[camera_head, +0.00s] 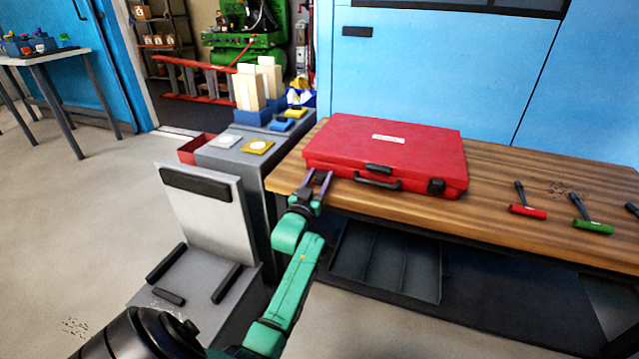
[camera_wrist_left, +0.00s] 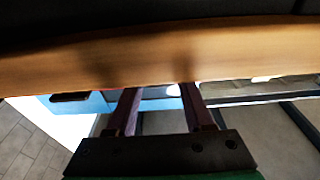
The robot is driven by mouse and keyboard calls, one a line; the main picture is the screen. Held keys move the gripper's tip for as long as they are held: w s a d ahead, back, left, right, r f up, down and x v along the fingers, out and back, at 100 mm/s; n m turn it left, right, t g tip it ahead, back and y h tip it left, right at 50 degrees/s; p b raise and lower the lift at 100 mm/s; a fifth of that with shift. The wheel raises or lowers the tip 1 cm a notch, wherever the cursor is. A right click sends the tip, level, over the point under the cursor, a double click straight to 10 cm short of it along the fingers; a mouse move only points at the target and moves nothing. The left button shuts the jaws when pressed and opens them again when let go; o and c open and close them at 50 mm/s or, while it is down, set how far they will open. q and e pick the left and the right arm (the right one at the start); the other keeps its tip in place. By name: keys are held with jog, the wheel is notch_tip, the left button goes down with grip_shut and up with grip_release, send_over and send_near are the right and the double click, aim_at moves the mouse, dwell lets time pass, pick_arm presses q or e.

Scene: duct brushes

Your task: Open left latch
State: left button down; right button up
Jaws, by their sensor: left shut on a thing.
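A closed red case (camera_head: 390,145) lies on the wooden workbench, its front facing me. A black handle (camera_head: 377,181) is at the middle of its front, with a black catch (camera_head: 379,168) above it. The right latch (camera_head: 436,186) is black and lies flat on the front. My left gripper (camera_head: 319,178) is at the case's front left corner, its fingers a little apart and shut on the left latch, which they mostly hide. In the left wrist view the two fingers (camera_wrist_left: 160,92) reach to the wooden edge; the latch cannot be made out. My right gripper is not in view.
The workbench (camera_head: 490,165) carries a red-handled tool (camera_head: 527,211) and a green-handled tool (camera_head: 592,226) to the right. A grey cabinet (camera_head: 235,160) with yellow and blue items stands left of the bench. A light grey panel (camera_head: 205,215) stands in front of it.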

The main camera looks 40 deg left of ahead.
aim_at(319, 178)
pick_arm(q)
jog(key=shift+f, duration=0.15)
jog(key=c, duration=0.6)
grip_release()
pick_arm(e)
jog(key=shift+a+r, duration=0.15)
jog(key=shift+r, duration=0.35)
pick_arm(q)
jog(key=shift+s, duration=0.1)
jog(key=shift+s+d, duration=0.1)
jog(key=shift+s, duration=0.1)
jog(key=p+v, duration=0.1)
jog(key=v, duration=0.1)
jog(key=shift+s+d, duration=0.1)
jog(key=shift+s, duration=0.2)
jog(key=p+v, duration=0.2)
jog(key=v, duration=0.9)
jog(key=shift+s+f, duration=0.15)
jog(key=shift+f, duration=0.05)
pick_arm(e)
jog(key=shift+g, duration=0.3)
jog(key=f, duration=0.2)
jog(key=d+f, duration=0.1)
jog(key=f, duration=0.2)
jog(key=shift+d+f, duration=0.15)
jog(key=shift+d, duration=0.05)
